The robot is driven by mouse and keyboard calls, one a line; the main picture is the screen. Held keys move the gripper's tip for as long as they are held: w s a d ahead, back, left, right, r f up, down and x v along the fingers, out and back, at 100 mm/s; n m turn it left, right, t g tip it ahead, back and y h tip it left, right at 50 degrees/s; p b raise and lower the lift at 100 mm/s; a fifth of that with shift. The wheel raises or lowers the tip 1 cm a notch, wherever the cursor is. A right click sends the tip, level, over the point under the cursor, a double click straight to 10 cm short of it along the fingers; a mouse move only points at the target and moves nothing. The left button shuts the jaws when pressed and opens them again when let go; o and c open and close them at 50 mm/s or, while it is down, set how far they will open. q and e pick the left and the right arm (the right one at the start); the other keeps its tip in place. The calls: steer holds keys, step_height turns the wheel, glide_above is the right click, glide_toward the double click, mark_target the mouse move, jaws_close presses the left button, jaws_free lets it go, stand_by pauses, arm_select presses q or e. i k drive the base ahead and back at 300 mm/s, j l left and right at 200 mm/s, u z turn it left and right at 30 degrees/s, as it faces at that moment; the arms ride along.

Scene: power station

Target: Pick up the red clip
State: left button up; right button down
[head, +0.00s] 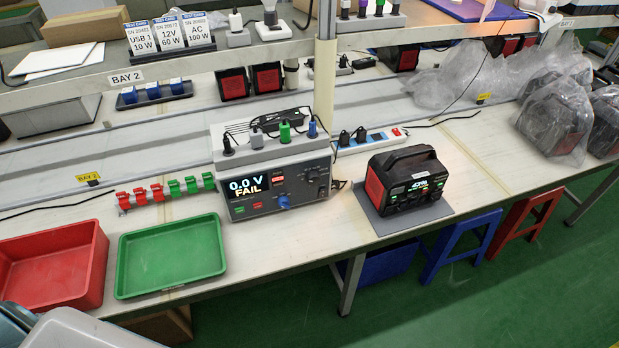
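Three red clips stand in a row on the workbench in the head view: a left one (124,203), a middle one (140,197) and a right one (157,192). Three green clips (191,185) continue the same row to the right. The row lies behind the green tray (122,268) and left of the tester that reads "0.0 V FAIL" (275,190). Nothing covers the red clips. Neither of my grippers shows in the head view.
A red bin (98,270) stands at the front left, beside the green tray. A black and red power unit (405,182) sits on a grey plate right of the tester. A post (325,85) and an upper shelf (165,65) rise behind. Bare bench lies around the clips.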

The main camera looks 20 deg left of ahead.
mark_target(157, 188)
steer(key=u, duration=1.6)
steer(key=i+j, duration=0.15)
steer(key=j, duration=0.15)
steer(key=i+j+z, duration=0.1)
steer(key=j, duration=0.25)
